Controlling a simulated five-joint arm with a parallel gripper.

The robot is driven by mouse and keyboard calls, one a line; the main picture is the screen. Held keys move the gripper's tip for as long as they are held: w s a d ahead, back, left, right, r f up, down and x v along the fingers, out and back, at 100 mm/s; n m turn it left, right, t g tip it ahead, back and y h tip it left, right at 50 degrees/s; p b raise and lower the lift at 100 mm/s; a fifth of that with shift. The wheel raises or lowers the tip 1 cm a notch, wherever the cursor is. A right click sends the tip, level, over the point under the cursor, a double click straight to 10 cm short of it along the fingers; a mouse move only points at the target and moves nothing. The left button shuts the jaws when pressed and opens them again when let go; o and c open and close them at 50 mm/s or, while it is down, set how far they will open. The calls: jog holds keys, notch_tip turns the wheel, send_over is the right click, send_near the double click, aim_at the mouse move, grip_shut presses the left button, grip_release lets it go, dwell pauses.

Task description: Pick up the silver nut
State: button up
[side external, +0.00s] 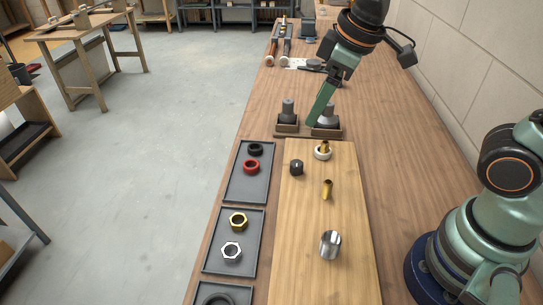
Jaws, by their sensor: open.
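The silver nut (231,252) lies flat in the front part of the middle grey tray (210,263), with its hole facing up. A brass-coloured nut (238,221) lies in the same tray, just behind the silver one and apart from it. My gripper (318,116) is open, at the far end of the wooden board. Its green finger points down beside the dark fixture. It is well away from the silver nut, farther back and to the right. I see no object held in it.
A wooden board (291,220) carries a silver cylinder (330,245), a brass pin (327,189), a black cap (296,167) and a white ring with brass insert (323,152). A dark fixture (287,124) stands behind. Another tray (236,191) holds black and red rings. A wall is at right.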

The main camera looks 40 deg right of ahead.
jog(key=w+a+f+n+g, duration=0.1)
jog(key=a+f+n, duration=0.25)
jog(key=a, duration=0.25)
jog(key=w+a+f+n+g, duration=0.1)
jog(key=a+f+n+g, duration=0.1)
jog(key=a+n, duration=0.4)
jog(key=n+g, duration=0.1)
jog(key=n, duration=0.4)
send_over(232, 256)
jog(key=shift+h, duration=0.4)
jog(key=f, duration=1.3)
jog(key=shift+w+a, duration=0.15)
jog(key=shift+w, duration=0.05)
jog(key=shift+s+f, duration=0.15)
jog(key=shift+f, duration=2.45)
grip_shut()
jog(key=shift+r, duration=0.15)
